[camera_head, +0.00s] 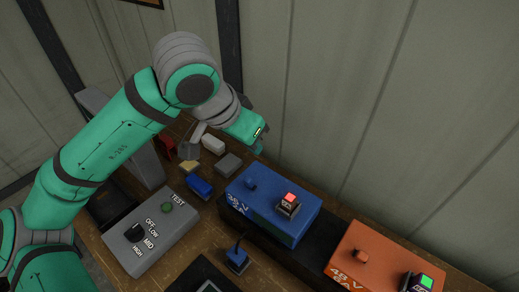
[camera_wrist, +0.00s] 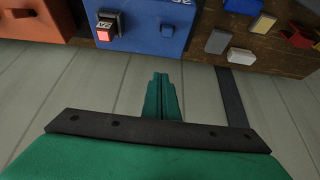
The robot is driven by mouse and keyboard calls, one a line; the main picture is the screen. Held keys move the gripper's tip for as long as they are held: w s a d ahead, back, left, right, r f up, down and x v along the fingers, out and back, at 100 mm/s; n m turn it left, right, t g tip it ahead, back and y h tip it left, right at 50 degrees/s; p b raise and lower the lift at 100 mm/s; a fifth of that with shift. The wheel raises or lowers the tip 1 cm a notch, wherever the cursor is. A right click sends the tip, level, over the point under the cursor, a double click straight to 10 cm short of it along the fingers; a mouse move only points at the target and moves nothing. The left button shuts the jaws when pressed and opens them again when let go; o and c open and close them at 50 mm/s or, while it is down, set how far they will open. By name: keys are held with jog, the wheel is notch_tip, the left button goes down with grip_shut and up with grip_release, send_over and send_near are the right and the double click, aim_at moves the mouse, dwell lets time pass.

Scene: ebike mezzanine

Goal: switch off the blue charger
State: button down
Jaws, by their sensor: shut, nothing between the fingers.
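The blue charger (camera_head: 262,218) stands on the wooden bench, marked "36 V 2A", with a rocker switch (camera_head: 290,202) glowing red on its top and a small blue knob beside it. In the wrist view the blue charger (camera_wrist: 165,40) is at the top, with its red-lit switch (camera_wrist: 104,35) left of my fingers. My gripper (camera_head: 257,148) is behind the charger, near the wall. In the wrist view my gripper (camera_wrist: 161,76) is shut and empty, its fingertips apart from the charger. The head view mostly hides the fingers behind the arm.
An orange charger (camera_head: 365,255) marked "48 V" with a green-lit switch (camera_head: 425,281) stands to the right. A grey control box (camera_head: 160,240) with a dial and green button is at left. Small blocks (camera_head: 228,163) and a blue box (camera_head: 199,187) lie left of the blue charger. The wall is close behind.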

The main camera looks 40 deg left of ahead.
jog(key=shift+s+a+r, duration=0.15)
jog(key=shift+s+r, duration=1.25)
jog(key=shift+r, duration=0.1)
jog(key=shift+w, duration=0.1)
